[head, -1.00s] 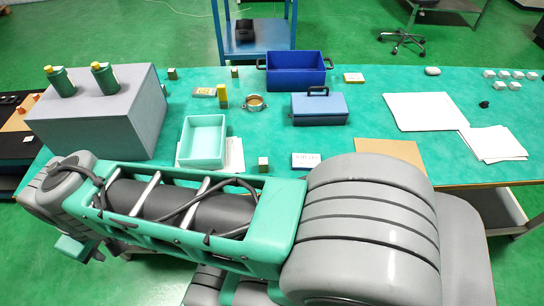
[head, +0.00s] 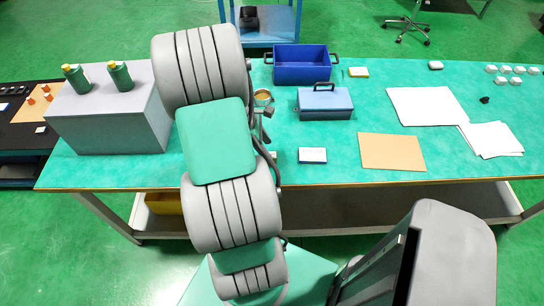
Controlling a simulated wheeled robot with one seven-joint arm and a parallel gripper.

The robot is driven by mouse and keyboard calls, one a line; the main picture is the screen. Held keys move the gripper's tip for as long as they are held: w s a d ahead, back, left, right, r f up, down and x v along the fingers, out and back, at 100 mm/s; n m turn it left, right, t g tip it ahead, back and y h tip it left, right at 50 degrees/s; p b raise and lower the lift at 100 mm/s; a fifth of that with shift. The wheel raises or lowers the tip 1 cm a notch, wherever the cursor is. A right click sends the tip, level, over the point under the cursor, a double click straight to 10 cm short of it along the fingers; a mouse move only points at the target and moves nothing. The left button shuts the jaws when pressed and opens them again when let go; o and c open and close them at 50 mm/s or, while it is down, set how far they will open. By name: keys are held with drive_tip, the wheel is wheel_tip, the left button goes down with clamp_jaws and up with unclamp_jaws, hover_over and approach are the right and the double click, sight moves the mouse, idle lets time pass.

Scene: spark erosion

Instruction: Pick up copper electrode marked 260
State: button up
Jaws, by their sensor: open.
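Several small copper-coloured pieces (head: 47,88) stand on and around a tan board (head: 35,107) on the black side table at the far left. Their markings are too small to read, so I cannot tell which one is marked 260. My arm rises through the middle of the head view and covers part of the green table. My gripper is not visible in this view.
A grey box (head: 105,120) with two green bottles (head: 120,75) stands on the green table's left end. A blue bin (head: 300,72), a blue case (head: 325,103), a brass ring (head: 263,96), papers (head: 428,106) and a tan sheet (head: 392,152) lie right of my arm.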

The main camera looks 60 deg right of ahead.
drive_tip(key=x, duration=0.3)
drive_tip(key=p+x, duration=0.1)
drive_tip(key=x, duration=0.1)
drive_tip(key=shift+s+a+f, duration=0.15)
drive_tip(key=shift+f, duration=0.25)
clamp_jaws()
idle(0.4)
